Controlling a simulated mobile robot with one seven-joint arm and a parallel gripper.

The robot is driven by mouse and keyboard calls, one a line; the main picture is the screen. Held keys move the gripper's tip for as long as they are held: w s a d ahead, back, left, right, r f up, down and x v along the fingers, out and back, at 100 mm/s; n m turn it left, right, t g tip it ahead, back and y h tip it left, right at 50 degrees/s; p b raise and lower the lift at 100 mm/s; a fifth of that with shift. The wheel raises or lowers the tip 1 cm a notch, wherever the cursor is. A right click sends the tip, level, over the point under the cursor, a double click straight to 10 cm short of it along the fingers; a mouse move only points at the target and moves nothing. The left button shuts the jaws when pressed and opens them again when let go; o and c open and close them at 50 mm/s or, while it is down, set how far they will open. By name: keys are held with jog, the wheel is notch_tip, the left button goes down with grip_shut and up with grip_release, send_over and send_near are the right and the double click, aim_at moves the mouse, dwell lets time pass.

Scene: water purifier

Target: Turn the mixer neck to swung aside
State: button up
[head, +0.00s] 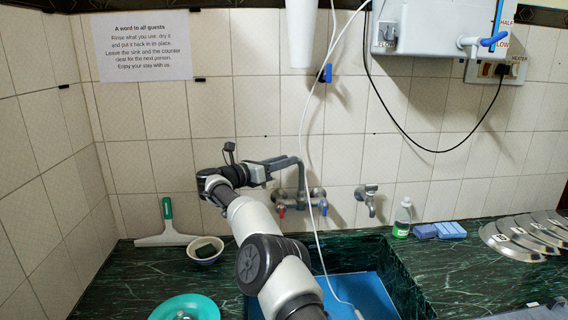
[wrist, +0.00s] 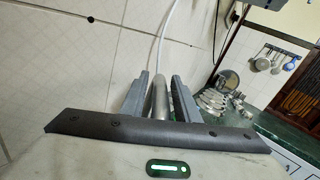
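The wall mixer (head: 301,197) is a grey metal tap with a red-marked handle on its left and a blue-marked one on its right. Its neck (head: 301,178) rises from the body and bends over to the left at the top, toward my gripper. My gripper (head: 275,166) is at the upper part of the neck, left of the mixer body. In the wrist view the neck (wrist: 159,97) is a grey tube standing between my two fingers (wrist: 160,92). Narrow gaps seem to show on both sides of it, so the fingers look open around it. The neck's outlet end is hidden.
A second tap (head: 368,198) is on the wall to the right. A white hose (head: 308,140) hangs in front of the mixer into the blue-floored sink (head: 365,292).

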jog(key=shift+o, duration=0.3)
jog(key=shift+f, duration=0.15)
jog(key=shift+s, duration=0.1)
jog(key=shift+s+a+f, duration=0.1)
jog(key=shift+a, duration=0.2)
jog(key=b+v, duration=0.2)
jog(key=v, duration=1.4)
jog(key=shift+s+a, duration=0.25)
jog(key=shift+s, duration=0.05)
